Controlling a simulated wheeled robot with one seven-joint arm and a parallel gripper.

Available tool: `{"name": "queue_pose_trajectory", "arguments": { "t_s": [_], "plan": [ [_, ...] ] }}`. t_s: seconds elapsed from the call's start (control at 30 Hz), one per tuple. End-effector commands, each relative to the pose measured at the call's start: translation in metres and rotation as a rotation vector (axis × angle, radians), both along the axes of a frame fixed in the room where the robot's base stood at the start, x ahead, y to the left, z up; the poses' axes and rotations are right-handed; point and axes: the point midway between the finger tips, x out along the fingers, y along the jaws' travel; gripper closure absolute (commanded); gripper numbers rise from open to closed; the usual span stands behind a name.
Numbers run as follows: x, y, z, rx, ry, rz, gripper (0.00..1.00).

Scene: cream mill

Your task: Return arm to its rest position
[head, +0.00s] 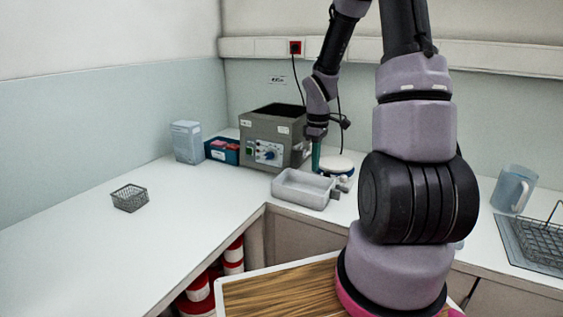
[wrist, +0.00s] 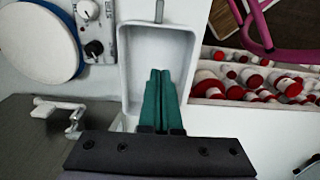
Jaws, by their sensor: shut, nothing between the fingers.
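My gripper (head: 316,168) hangs from my arm, pointing down, beside the grey control-panel machine and at the back of the white tray. In the wrist view my gripper's green fingers (wrist: 160,75) lie together, shut and empty, over the inside of the white tray. My arm is bent, with its large upper links filling the right middle of the head view. The exact height of the fingertips above the tray is hard to tell.
The white tray (head: 301,189) sits at the counter's inner corner. The grey machine (head: 262,155) and a round white-blue disc (head: 336,165) stand close to my gripper. A wire basket (head: 130,199) is on the left counter; a jug (head: 514,189) is at right. The left counter is largely clear.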

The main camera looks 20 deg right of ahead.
Motion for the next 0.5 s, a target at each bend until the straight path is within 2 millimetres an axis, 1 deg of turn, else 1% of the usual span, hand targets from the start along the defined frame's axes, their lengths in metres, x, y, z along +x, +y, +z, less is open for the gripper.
{"name": "queue_pose_trajectory", "arguments": {
  "t_s": [0.07,0.17,0.27,0.37,0.4,0.47,0.5],
  "plan": [
    [0.000,0.000,0.002,-0.001,-0.002,-0.003,1.00],
    [-0.001,0.001,0.014,-0.007,-0.018,-0.034,1.00],
    [-0.005,0.005,0.043,-0.019,-0.061,-0.109,1.00],
    [-0.015,0.013,0.084,-0.020,-0.123,-0.229,1.00],
    [-0.021,0.016,0.100,-0.015,-0.150,-0.285,1.00],
    [-0.030,0.022,0.124,-0.003,-0.190,-0.364,1.00],
    [-0.038,0.026,0.140,0.011,-0.216,-0.420,1.00]
  ]
}}
